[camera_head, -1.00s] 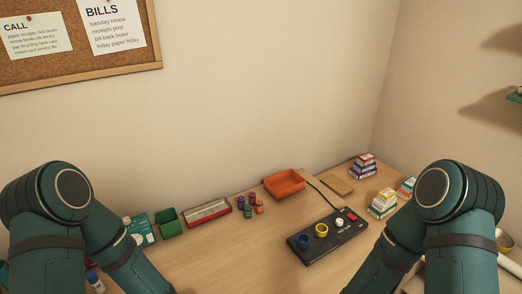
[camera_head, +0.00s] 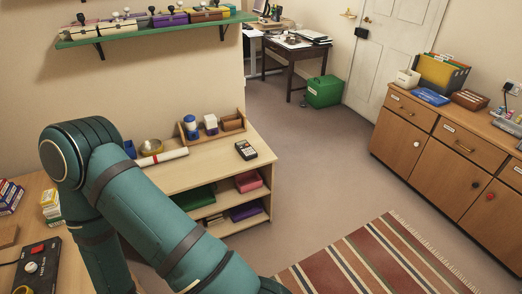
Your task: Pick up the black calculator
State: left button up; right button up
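A small black calculator (camera_head: 246,150) with a pale display and keys lies on top of a low wooden shelf unit (camera_head: 214,165), near its right end. One of my arms crosses the lower left of the view, in front of the unit's left part. Its gripper lies outside the picture. My other gripper is out of view too, so I cannot see whether either is open or shut.
A rolled white paper (camera_head: 162,158), a brass bowl (camera_head: 150,147) and a wooden organiser (camera_head: 213,128) are left of the calculator. A striped rug (camera_head: 375,262) lies on open floor. A drawer cabinet (camera_head: 450,165) stands right; a green box (camera_head: 323,91) sits further back.

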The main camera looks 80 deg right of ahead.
aim_at(249, 152)
jog(key=z, duration=2.4)
jog(key=i+l+z, duration=0.1)
jog(key=i+l, duration=0.15)
jog(key=i, duration=0.55)
jog(key=i+l+z, duration=0.15)
jog(key=i, duration=0.6)
jog(key=i+l+z, duration=0.1)
jog(key=i, duration=0.7)
